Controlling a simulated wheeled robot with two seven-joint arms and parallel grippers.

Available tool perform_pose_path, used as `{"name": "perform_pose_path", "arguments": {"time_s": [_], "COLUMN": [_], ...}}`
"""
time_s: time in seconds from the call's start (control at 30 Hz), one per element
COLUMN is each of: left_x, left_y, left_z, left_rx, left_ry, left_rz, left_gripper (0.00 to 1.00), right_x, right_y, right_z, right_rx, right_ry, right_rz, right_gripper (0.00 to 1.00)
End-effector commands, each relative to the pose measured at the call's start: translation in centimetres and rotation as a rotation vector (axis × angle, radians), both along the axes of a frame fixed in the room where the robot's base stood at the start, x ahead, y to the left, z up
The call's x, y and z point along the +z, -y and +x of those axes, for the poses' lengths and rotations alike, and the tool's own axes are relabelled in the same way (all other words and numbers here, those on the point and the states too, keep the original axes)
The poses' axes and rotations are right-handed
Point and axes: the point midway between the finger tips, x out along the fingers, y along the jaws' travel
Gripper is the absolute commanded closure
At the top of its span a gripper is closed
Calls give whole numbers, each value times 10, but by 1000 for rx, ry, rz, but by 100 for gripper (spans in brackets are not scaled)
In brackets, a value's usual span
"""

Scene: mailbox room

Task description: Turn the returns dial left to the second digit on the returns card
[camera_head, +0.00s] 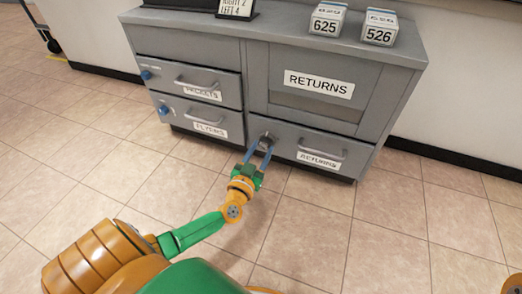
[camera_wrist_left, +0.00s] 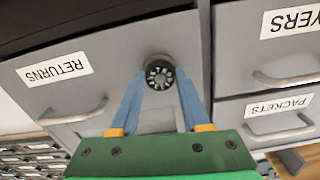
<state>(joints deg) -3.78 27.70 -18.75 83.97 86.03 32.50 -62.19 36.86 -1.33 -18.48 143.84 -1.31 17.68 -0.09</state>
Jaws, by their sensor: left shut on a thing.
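The returns dial (camera_head: 267,138) is a small dark round knob at the upper left of the lower returns drawer (camera_head: 300,137). In the left wrist view the dial (camera_wrist_left: 159,74) shows a dark face with pale marks. My left gripper (camera_head: 261,148) reaches it from the front, with one blue finger on each side, shut on the dial. It also shows in the left wrist view (camera_wrist_left: 160,88). A card (camera_head: 237,7) in a black stand on the cabinet top is cut by the frame's upper edge; its visible lines read "RIGHT 2" and "LEFT 4". My right gripper is out of view.
The returns drawer has a bar handle (camera_head: 321,150) right of the dial. Packets (camera_head: 198,89) and flyers (camera_head: 204,120) drawers with blue knobs are to the left. Boxes marked 625 (camera_head: 326,22) and 526 (camera_head: 380,29) stand on top. The tiled floor in front is clear.

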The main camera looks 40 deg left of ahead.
Motion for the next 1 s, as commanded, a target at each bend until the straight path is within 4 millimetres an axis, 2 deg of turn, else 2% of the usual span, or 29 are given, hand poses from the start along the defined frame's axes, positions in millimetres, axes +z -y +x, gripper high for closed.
{"name": "perform_pose_path", "arguments": {"time_s": [0.37, 1.0], "left_x": [1, 0], "left_y": [1, 2], "left_z": [0, 0], "left_rx": [0, 0], "left_ry": [36, 175], "left_rz": [-161, -741], "left_gripper": [100, 100], "right_x": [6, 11], "right_y": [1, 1], "right_z": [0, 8], "right_rx": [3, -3], "right_ry": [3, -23], "right_rz": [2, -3], "right_gripper": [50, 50]}}
